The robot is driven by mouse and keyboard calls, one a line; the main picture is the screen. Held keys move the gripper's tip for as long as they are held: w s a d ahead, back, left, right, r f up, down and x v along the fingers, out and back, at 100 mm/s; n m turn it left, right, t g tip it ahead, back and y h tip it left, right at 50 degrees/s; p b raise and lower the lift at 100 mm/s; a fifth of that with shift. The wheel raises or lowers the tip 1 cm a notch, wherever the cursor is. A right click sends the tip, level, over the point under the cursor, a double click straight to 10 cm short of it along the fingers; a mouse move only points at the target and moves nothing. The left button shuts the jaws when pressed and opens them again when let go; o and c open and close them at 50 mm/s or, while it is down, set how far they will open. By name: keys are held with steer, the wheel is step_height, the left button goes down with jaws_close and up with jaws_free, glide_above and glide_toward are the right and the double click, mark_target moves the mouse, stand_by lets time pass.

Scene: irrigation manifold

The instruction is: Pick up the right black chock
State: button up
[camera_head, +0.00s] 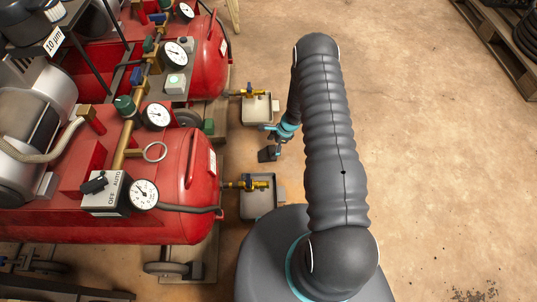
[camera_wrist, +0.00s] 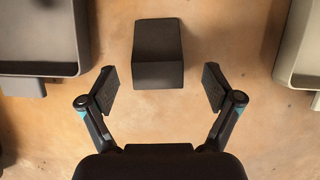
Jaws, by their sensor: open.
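A black chock (camera_wrist: 158,54), a dark block with a sloped top, lies on the floor in the upper middle of the wrist view. My gripper (camera_wrist: 160,80) is open, with one finger to each side of the chock's near end in the picture. No contact shows. In the head view a small dark block that looks like the same chock (camera_head: 268,154) sits on the floor beside my wrist, between two drip trays. My gripper's fingers are hard to make out there. I cannot pick out a second chock.
In the wrist view trays flank the chock at left (camera_wrist: 40,40) and right (camera_wrist: 300,50). A wooden pallet (camera_head: 500,45) is at far right; the floor before it is clear.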

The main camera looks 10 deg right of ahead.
mark_target(270, 150)
steer(key=x, duration=0.4)
steer(key=shift+s, duration=0.1)
steer(key=shift+c, duration=0.2)
steer(key=c, duration=1.4)
